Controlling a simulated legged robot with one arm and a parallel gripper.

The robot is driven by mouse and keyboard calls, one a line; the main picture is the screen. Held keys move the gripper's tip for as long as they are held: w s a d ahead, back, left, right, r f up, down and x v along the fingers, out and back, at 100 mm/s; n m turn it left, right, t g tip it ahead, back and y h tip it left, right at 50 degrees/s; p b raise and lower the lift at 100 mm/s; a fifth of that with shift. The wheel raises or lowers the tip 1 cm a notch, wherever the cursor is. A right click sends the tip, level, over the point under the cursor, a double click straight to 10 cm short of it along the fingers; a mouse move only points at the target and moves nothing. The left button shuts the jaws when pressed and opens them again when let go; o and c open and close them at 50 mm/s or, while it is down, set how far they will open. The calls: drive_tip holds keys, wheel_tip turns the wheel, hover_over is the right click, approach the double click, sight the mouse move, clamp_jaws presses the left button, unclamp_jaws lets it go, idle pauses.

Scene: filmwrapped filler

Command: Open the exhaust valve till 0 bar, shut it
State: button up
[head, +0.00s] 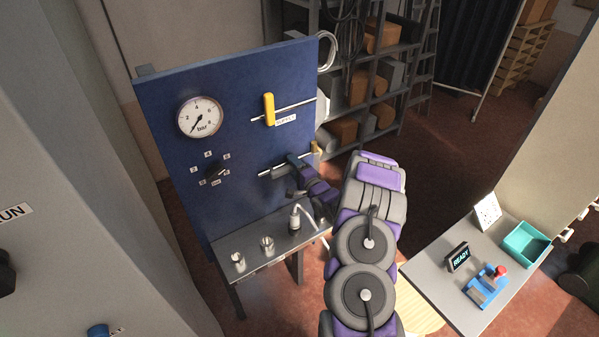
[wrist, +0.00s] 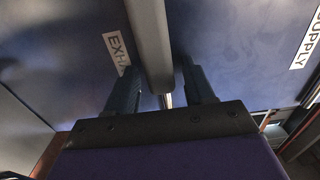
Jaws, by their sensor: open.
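The pressure gauge (head: 200,117) is on the blue panel; its needle points lower left, near the low end. The exhaust valve's grey handle (head: 279,172) appears to lie along its horizontal pipe, below the supply valve. In the wrist view the grey bar (wrist: 150,45), apparently this handle, runs between my fingers, beside the EXHAUST label (wrist: 117,53). My gripper (head: 291,177) is open around it; I cannot tell whether either finger touches. It also shows in the wrist view (wrist: 163,92). The handle's lower end is partly hidden by my gripper.
The yellow supply lever (head: 269,109) stands upright across its pipe. A selector knob (head: 215,170) is left of the exhaust valve. A metal shelf with fittings (head: 267,245) juts out below. A side table (head: 440,285) with a READY display stands at right.

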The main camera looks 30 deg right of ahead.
drive_tip(key=s+b, duration=0.1)
drive_tip(key=s, duration=1.6)
drive_tip(key=shift+s+d+b, duration=0.15)
drive_tip(key=shift+d+b, duration=0.25)
drive_tip(key=shift+d, duration=0.05)
drive_tip(key=shift+f, duration=0.1)
wheel_tip(320, 180, down, 3)
drive_tip(key=w+a+n+g+b, duration=0.3)
drive_tip(key=n+g, duration=0.2)
drive_tip(key=s+a+r+n+g+b, duration=0.1)
drive_tip(key=s+a+n+g+b, duration=0.3)
drive_tip(key=s+a, duration=0.4)
drive_tip(key=s+a+r+n+g+b, duration=0.2)
drive_tip(key=s+a+n+g+b, duration=0.2)
drive_tip(key=s, duration=1.2)
drive_tip(key=s+a+r+n+g+b, duration=0.2)
drive_tip(key=s+a+n+g+b, duration=0.2)
drive_tip(key=s+a, duration=0.8)
drive_tip(key=s+g, duration=0.1)
drive_tip(key=g, duration=0.1)
drive_tip(key=shift+a+g+h+b, duration=0.3)
drive_tip(key=shift+a+g+b, duration=0.1)
